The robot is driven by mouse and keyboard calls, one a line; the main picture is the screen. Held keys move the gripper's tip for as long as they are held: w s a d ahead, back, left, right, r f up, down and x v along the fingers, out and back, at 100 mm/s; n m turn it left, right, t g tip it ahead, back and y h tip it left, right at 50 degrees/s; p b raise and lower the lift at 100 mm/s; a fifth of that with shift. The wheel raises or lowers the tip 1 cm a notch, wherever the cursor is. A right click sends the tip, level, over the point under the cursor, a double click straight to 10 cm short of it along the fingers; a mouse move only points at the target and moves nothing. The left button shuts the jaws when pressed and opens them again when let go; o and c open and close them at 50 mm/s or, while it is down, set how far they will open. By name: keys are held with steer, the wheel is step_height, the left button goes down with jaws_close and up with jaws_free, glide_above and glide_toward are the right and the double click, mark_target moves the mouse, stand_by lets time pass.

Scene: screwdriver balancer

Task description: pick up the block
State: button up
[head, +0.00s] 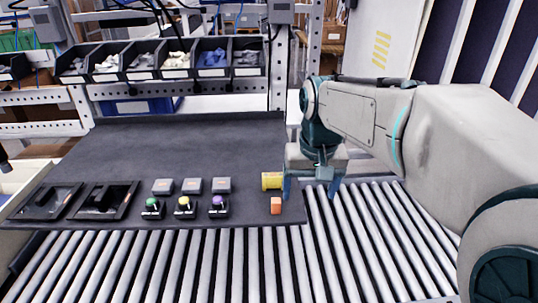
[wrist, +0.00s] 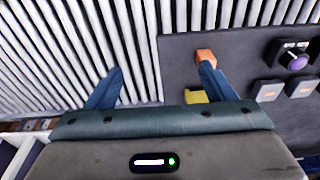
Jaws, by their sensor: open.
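A small orange block (head: 276,206) sits on the dark mat near its front right corner. It also shows in the wrist view (wrist: 205,56), just beyond the tip of the right finger, which hides a little of it. My gripper (head: 311,192) is open and empty, to the right of the block, around the mat's right edge and the rollers. In the wrist view my gripper (wrist: 161,72) has its blue fingers wide apart, with rollers and the mat's edge between them.
A yellow piece (head: 271,181) lies just behind the block, close to my left finger. Grey button boxes (head: 192,186) and colored-knob units (head: 184,207) stand left on the mat (head: 190,145). Metal rollers (head: 345,240) run in front and right. Bins (head: 212,58) line the back.

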step_height(320, 180, up, 8)
steer(key=g+p, duration=0.1)
steer(key=p, duration=0.2)
glide_above(274, 174)
steer(key=f, duration=0.8)
steer(key=shift+s+a+f+p, duration=0.15)
steer(key=shift+a+f+p, duration=0.05)
steer(key=shift+f+p, duration=0.1)
steer(key=shift+d+f+p, duration=0.15)
steer(key=shift+f+p, duration=0.55)
steer(key=shift+f, duration=2)
steer(key=c, duration=1.2)
